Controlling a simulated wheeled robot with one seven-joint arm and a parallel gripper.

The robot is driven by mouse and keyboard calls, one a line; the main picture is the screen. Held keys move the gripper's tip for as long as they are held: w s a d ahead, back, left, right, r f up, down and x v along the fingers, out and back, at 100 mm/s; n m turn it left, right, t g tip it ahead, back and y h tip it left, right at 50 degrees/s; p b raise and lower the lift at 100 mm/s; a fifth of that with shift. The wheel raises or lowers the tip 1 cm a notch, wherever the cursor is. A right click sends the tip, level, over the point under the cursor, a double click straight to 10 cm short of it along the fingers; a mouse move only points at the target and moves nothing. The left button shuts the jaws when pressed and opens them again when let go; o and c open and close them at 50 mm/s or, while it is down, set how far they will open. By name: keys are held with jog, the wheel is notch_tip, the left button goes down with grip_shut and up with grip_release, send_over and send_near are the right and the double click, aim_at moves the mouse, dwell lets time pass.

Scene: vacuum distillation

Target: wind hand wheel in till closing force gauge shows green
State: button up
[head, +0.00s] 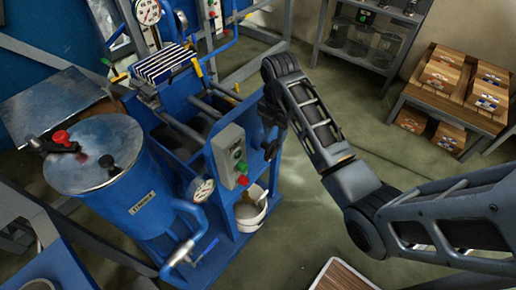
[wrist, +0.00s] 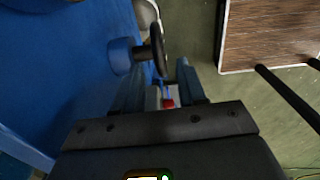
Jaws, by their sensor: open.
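The hand wheel (wrist: 158,50) shows in the wrist view as a dark rim seen nearly edge-on, on a blue hub (wrist: 121,57) at the blue machine's side. My gripper (wrist: 160,72) is open, and the near part of the rim appears between or just beyond its fingertips; contact cannot be told. In the head view the wheel (head: 272,146) is a small dark shape beside the control box, just below my gripper (head: 272,112). A round white gauge (head: 202,190) sits low on the machine front, another (head: 147,12) at the top. Their readings are too small to tell.
The grey control box (head: 226,155) with green and red buttons is close to the wheel. A white bucket (head: 250,212) stands below. A blue drum (head: 100,165) is at left. A wood-topped table (wrist: 270,35) stands right of my gripper. Open floor lies behind.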

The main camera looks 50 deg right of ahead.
aim_at(273, 148)
jog(key=shift+w+a+f, duration=0.1)
jog(key=shift+f, duration=0.15)
notch_tip(273, 148, down, 7)
jog(key=shift+f, duration=0.15)
jog(key=shift+c, duration=0.3)
grip_shut()
